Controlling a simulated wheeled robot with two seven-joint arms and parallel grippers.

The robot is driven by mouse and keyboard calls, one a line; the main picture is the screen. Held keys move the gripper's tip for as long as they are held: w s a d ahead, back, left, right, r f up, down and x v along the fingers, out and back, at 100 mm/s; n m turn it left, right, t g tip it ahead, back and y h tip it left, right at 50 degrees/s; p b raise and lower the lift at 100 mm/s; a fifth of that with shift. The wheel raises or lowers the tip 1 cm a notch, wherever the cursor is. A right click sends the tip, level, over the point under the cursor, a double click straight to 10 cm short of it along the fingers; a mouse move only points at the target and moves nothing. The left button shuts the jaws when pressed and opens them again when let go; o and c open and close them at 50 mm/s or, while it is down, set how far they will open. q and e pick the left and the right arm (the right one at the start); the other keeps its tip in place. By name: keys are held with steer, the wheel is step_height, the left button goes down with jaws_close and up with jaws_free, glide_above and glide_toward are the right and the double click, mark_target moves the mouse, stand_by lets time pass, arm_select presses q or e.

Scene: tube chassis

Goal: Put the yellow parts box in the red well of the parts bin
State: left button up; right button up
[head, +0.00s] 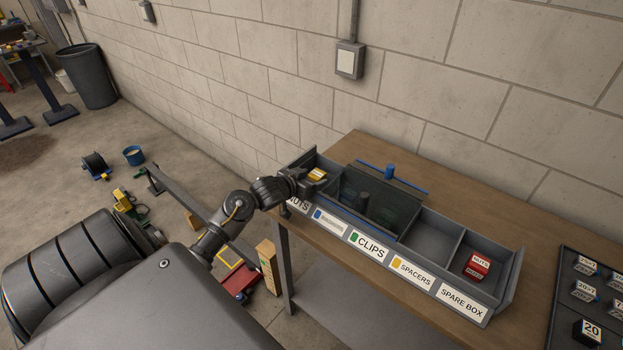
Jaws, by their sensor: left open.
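The grey parts bin (512,290) stands on the wooden bench, its wells labelled along the front. The yellow parts box (317,174) is at the leftmost well, whose label ends in "UTS"; my arm hides the rest of that label. My left gripper (310,184) is open at this well, right by the yellow box. I cannot tell whether the box rests on the well floor or touches the fingers. A red box (478,267) sits in the rightmost well, above the "SPARE BOX" label. No red label mark is visible. My right gripper is out of view.
A dark see-through cover (375,200) with a blue knob (389,171) lies over the middle wells. The well behind the "SPACERS" label (412,273) looks empty. A dark tray (585,290) of small labelled boxes lies at the right. The wall runs behind the bench.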

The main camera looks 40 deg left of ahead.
arm_select(q)
steer(key=shift+r, duration=0.15)
steer(key=shift+s, duration=0.2)
steer(key=v, duration=1.1)
steer(key=shift+s+r, duration=0.25)
steer(key=shift+r, duration=0.05)
steer(key=shift+w+d, duration=0.1)
steer(key=shift+d, duration=0.05)
